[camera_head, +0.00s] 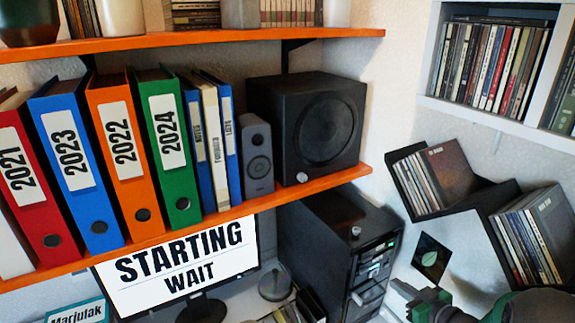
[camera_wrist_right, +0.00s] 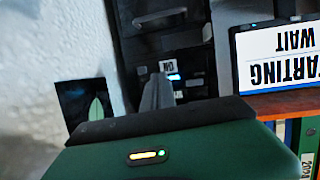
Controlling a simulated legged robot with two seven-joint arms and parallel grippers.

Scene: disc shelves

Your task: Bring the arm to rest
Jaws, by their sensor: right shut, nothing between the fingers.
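My right gripper (camera_head: 402,290) is low at the right of the head view, a green body with grey fingers. Its arm enters from the lower right corner. In the wrist view its fingers (camera_wrist_right: 158,92) are together with nothing between them. It is in front of and to the right of the black computer tower (camera_head: 335,240), which stands behind the fingers in the wrist view. No disc is held. My left gripper does not show.
Zigzag shelves (camera_head: 482,197) with disc cases (camera_head: 440,178) are on the right wall above my arm. A white shelf (camera_head: 490,122) with discs is higher. An orange shelf (camera_head: 300,195) carries binders and a speaker (camera_head: 310,120). A monitor (camera_head: 180,265) stands below.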

